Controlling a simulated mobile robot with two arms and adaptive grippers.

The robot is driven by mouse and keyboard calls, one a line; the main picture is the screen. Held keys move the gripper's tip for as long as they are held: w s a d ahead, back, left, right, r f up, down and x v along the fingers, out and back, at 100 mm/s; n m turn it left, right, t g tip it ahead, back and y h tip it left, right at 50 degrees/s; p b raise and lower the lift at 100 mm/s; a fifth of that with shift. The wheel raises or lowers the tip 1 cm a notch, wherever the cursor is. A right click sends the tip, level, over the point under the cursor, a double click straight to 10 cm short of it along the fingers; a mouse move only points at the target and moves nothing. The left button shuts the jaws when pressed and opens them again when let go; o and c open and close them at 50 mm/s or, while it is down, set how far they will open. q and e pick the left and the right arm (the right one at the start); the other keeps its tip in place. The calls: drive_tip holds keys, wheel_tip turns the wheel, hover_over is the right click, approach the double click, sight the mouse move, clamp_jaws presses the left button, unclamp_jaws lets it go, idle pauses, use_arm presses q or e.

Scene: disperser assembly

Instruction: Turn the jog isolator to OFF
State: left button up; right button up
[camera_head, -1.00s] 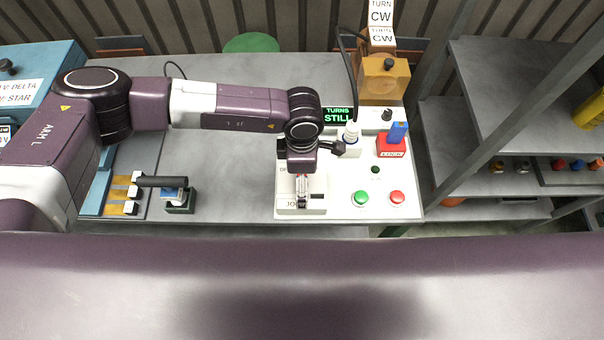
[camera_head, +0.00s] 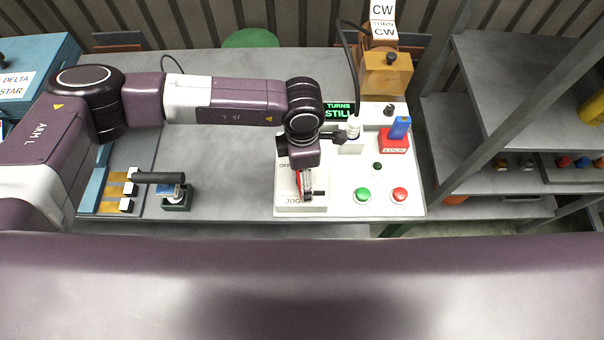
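The jog isolator (camera_head: 287,208) is a pale box at the front left of the white control panel. An OFF label shows near its upper left and a JOG label on its front. A red part (camera_head: 299,180) shows on it beside my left gripper. My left gripper (camera_head: 307,194) points down over the isolator, at or very near its handle. The wrist hides much of the handle and its exact angle. The fingers are too small and covered to tell open from shut. My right gripper is not in view.
The panel also bears a green button (camera_head: 363,195), a red button (camera_head: 399,195), a red LOCK block (camera_head: 394,145) with a blue piece and a display (camera_head: 338,110) reading "TURNS STILL". A black-handled fixture (camera_head: 177,198) stands left. Bare table (camera_head: 222,165) lies between.

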use_arm(q)
drive_tip(key=n+b, duration=1.3)
drive_tip(key=b, duration=0.3)
drive_tip(key=shift+f, duration=0.2)
drive_tip(key=shift+r+n+b, duration=0.2)
drive_tip(key=shift+n+b, duration=1.15)
drive_tip(key=shift+n, duration=0.25)
drive_tip(key=shift+w+r, duration=0.1)
drive_tip(key=o, duration=1.2)
drive_tip(key=shift+c, duration=0.2)
